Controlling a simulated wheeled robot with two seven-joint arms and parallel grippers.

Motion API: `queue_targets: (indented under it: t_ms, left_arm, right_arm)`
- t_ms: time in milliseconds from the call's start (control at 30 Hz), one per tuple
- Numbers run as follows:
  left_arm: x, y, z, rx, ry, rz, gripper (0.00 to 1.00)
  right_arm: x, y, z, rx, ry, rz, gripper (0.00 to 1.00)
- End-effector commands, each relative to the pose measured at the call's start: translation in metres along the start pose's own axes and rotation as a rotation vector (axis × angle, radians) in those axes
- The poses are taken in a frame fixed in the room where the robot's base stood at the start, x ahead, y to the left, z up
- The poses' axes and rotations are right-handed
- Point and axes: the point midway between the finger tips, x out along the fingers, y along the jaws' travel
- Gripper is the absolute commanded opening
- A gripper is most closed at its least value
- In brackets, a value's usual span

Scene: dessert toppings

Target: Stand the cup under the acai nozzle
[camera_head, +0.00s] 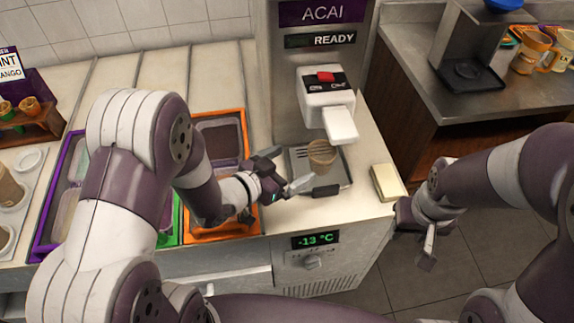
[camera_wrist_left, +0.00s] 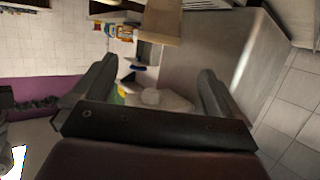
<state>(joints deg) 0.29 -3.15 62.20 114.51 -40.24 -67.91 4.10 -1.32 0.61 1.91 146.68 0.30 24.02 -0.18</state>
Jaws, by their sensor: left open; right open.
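A small brownish, see-through cup (camera_head: 322,154) stands upright on the drip tray (camera_head: 341,178) of the acai machine (camera_head: 321,45). It is below the white nozzle head (camera_head: 340,124); I cannot tell how exactly it is centred. My left gripper (camera_head: 287,170) is open, just left of the cup and apart from it. The left wrist view shows its two spread fingers (camera_wrist_left: 155,90) with no cup clearly held between them. My right gripper (camera_head: 428,245) is open and empty, beyond the counter's right edge.
An orange-rimmed tray (camera_head: 249,200) of topping bins lies left of the machine. A pale block (camera_head: 388,183) sits at the counter's right edge. A steel counter (camera_head: 410,80) with a dark stand and mugs (camera_head: 530,50) is at the right back.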

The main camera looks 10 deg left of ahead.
Motion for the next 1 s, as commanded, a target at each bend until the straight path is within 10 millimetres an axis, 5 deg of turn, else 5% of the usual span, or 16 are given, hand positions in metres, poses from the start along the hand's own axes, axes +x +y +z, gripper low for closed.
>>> queue_targets:
  t_ms: [233,333,433,500,700,1000]
  left_arm:
    - [-0.007,-0.004,0.001,0.002,-0.024,-0.016,1.0]
    - [-0.011,-0.028,0.006,0.001,-0.168,-0.114,1.0]
    - [-0.041,-0.062,0.019,-0.07,-0.457,-0.291,1.0]
    - [-0.076,-0.067,0.029,-0.172,-0.663,-0.385,1.0]
    - [-0.153,-0.025,0.039,-0.466,-1.041,-0.447,1.0]
    - [-0.168,-0.009,0.039,-0.535,-1.114,-0.435,1.0]
  right_arm:
    - [0.0,0.0,0.0,0.0,0.0,0.0,0.43]
    - [0.0,0.0,0.0,0.0,0.0,0.0,0.43]
    - [0.0,0.0,0.0,0.0,0.0,0.0,0.43]
    - [0.0,0.0,0.0,0.0,0.0,0.0,0.43]
    - [0.0,0.0,0.0,0.0,0.0,0.0,0.43]
    - [0.0,0.0,0.0,0.0,0.0,0.0,0.43]
